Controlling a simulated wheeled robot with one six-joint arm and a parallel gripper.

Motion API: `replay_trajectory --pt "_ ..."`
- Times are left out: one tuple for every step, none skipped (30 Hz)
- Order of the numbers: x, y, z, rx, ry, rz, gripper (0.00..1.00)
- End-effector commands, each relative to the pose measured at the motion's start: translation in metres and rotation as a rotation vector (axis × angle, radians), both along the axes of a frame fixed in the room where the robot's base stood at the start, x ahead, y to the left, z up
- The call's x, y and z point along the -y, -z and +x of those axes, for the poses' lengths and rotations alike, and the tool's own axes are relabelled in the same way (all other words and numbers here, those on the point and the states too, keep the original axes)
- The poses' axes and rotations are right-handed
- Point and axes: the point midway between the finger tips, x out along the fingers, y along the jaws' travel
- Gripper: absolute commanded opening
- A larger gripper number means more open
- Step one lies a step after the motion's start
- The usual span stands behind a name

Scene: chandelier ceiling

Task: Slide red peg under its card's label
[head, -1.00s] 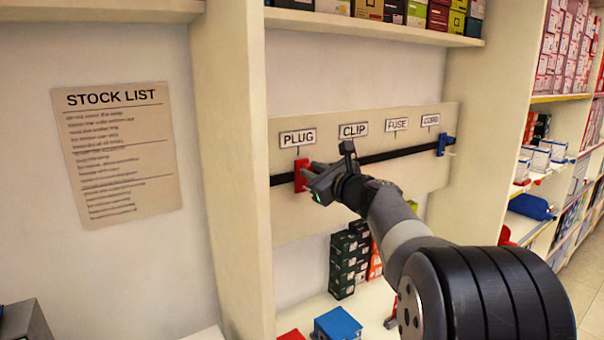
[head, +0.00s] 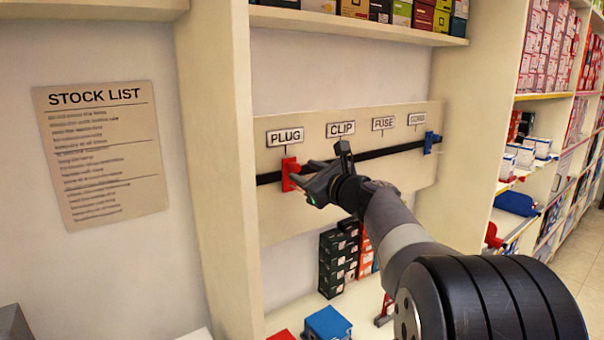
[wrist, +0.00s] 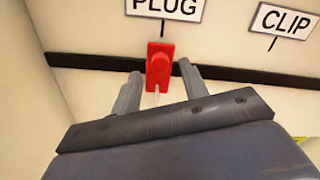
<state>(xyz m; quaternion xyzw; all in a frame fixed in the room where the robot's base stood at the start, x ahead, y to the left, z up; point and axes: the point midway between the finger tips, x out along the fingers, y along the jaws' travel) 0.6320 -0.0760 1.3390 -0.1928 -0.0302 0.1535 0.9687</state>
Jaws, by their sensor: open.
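The red peg (head: 289,173) sits on the black rail (head: 385,152), directly below the PLUG label (head: 285,137). In the wrist view the red peg (wrist: 159,66) is upright, with a rounded knob facing me. My gripper (head: 300,172) is open at the peg. In the wrist view my gripper (wrist: 160,73) has one finger to each side of the peg, with gaps between. The CLIP (head: 340,129), FUSE (head: 383,124) and rightmost label (head: 416,119) follow to the right. The STOCK LIST card (head: 103,155) hangs at the left; its lines are too small to read.
A blue peg (head: 431,142) sits on the rail's right end. The rail between the pegs looks clear. An upright shelf panel (head: 212,170) stands left of the board. Dark boxes (head: 338,262) and a blue box (head: 327,324) lie below.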

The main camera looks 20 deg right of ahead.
Motion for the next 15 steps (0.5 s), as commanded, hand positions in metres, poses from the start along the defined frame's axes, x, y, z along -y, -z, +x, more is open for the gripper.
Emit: replay_trajectory --pt "0.004 0.002 -0.01 0.002 0.004 0.0 0.42" --pt "0.006 0.002 -0.016 0.002 0.005 0.0 0.42" --pt "0.009 0.002 -0.024 0.003 0.004 0.0 0.42" --pt "0.01 0.002 -0.029 0.001 0.004 0.0 0.42" --pt "0.012 0.002 -0.035 0.002 0.005 -0.001 0.42" --pt "0.015 0.002 -0.042 0.002 0.004 0.0 0.42" --pt "0.016 0.002 -0.048 0.002 0.005 0.0 0.42" --pt "0.018 0.001 -0.052 0.002 0.005 0.0 0.42" --pt "0.019 0.002 -0.058 0.001 0.004 0.001 0.42" --pt "0.021 0.001 -0.062 0.001 0.004 0.0 0.42" --pt "0.022 0.001 -0.066 0.002 0.004 0.0 0.42" --pt "0.024 0.001 -0.07 0.001 0.003 -0.001 0.42" --pt "0.024 0.001 -0.073 0.001 0.002 -0.001 0.42" --pt "0.025 0.001 -0.075 0.001 0.002 0.0 0.42" --pt "0.025 0.001 -0.077 0.0 0.002 0.0 0.42"
